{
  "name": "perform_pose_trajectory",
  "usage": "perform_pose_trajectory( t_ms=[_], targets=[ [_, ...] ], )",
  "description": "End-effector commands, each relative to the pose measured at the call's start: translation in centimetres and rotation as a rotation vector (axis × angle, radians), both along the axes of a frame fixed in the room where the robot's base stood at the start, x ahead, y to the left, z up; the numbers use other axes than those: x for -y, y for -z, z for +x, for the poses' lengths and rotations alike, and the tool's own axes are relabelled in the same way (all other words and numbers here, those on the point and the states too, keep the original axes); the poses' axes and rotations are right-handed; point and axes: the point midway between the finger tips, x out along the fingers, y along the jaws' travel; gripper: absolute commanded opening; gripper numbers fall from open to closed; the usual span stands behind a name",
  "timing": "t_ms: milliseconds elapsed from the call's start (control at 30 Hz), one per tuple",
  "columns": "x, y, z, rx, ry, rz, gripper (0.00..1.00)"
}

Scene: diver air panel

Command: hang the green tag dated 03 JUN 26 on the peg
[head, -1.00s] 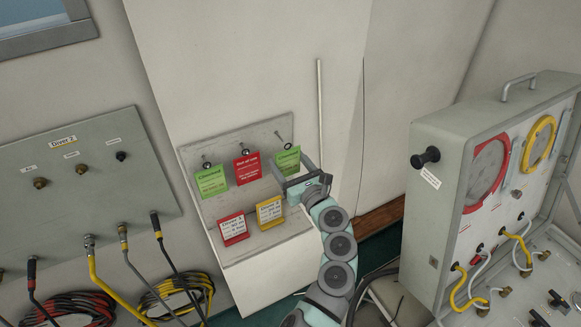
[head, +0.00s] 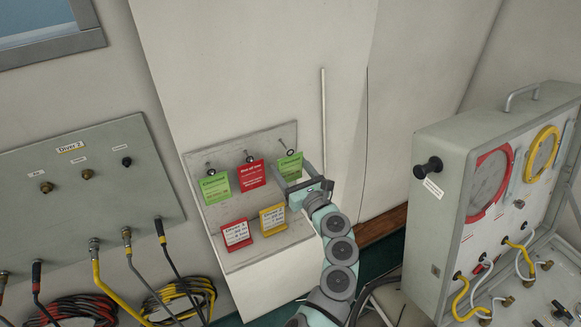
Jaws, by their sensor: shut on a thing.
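A green tag (head: 291,168), its date too small to read, is at the right of the upper row on the grey tag board (head: 203,214). My gripper (head: 296,184) is at its lower right edge and is shut on it. The tag's top edge is right below the end of the right peg (head: 282,142); I cannot tell whether its hole is around the peg. Another green tag (head: 215,187) hangs on the left peg, its date also unreadable. A red tag (head: 252,174) hangs on the middle peg.
A red card (head: 237,233) and a yellow card (head: 272,220) are low on the board. The Diver 2 panel (head: 80,210) with hoses stands left. A grey gauge case (head: 435,225) stands right. A thin pale rod (head: 324,120) runs up the wall.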

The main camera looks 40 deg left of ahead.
Motion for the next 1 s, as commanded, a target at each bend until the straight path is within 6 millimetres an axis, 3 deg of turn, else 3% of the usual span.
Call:
perform_pose_trajectory(
  t_ms=[1000],
  targets=[
    [-1.7,0.1,0.8,0.0,0.001,0.0,0.32]
  ],
)
